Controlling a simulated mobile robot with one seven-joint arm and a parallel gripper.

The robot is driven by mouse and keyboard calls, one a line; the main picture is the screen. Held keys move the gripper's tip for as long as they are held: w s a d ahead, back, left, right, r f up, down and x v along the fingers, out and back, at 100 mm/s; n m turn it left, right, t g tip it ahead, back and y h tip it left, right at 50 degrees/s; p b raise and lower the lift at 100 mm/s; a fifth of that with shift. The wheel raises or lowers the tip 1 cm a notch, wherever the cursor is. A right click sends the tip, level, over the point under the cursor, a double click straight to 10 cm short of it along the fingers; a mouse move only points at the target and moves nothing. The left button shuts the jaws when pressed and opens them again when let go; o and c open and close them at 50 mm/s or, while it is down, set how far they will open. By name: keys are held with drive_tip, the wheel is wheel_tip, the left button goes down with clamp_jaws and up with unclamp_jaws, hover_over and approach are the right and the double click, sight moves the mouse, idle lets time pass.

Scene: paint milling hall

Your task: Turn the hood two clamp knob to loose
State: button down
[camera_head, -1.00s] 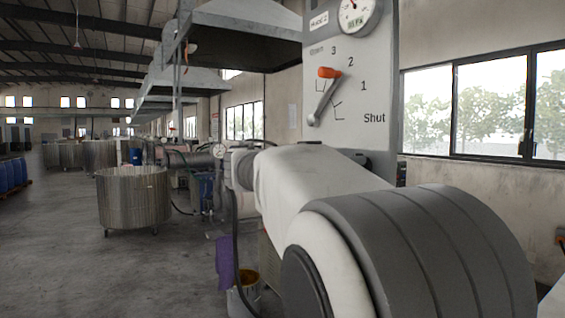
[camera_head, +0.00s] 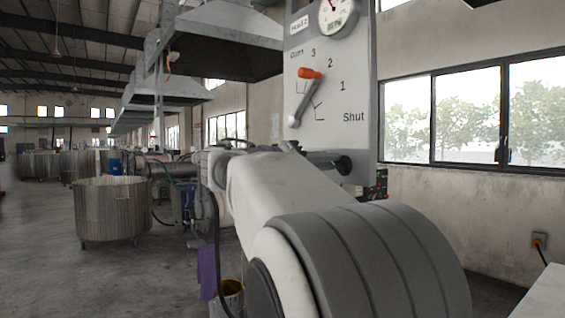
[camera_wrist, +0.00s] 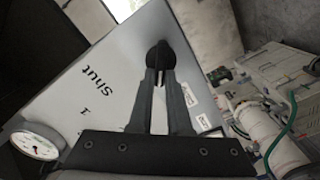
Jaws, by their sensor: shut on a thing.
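The hood two panel (camera_head: 350,95) is a grey plate with a gauge on top and a scale from Shut through 1, 2, 3 to Open. A black clamp knob (camera_head: 345,165) shows at its lower edge, and also in the wrist view (camera_wrist: 159,54). My gripper (camera_wrist: 160,72) is shut on the knob, its two fingertips on either side of it. My arm hides most of the gripper in the head view. Small labels (camera_wrist: 189,95) lie beside the fingers, too small to read.
An orange-tipped damper lever (camera_head: 309,74) on the panel points up toward about 2 to 3. The gauge (camera_head: 337,14) sits above. A metal vat (camera_head: 112,208) and a bucket (camera_head: 228,298) stand on the floor to the left. A white machine with hoses (camera_wrist: 275,100) is close on the right in the wrist view.

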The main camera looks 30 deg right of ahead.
drive_tip(key=n, duration=0.4)
drive_tip(key=shift+w+f+p, duration=0.15)
drive_tip(key=shift+p, duration=0.25)
drive_tip(key=shift+f+n+p, duration=0.2)
drive_tip(key=shift+n+p, duration=0.25)
drive_tip(key=shift+n, duration=1.25)
drive_tip(key=c, duration=0.9)
unclamp_jaws()
drive_tip(key=shift+o, duration=0.2)
drive_tip(key=s+a+b, duration=0.1)
drive_tip(key=a+b, duration=0.1)
drive_tip(key=a, duration=1.5)
drive_tip(key=shift+s+a, duration=0.2)
drive_tip(key=shift+a, duration=0.05)
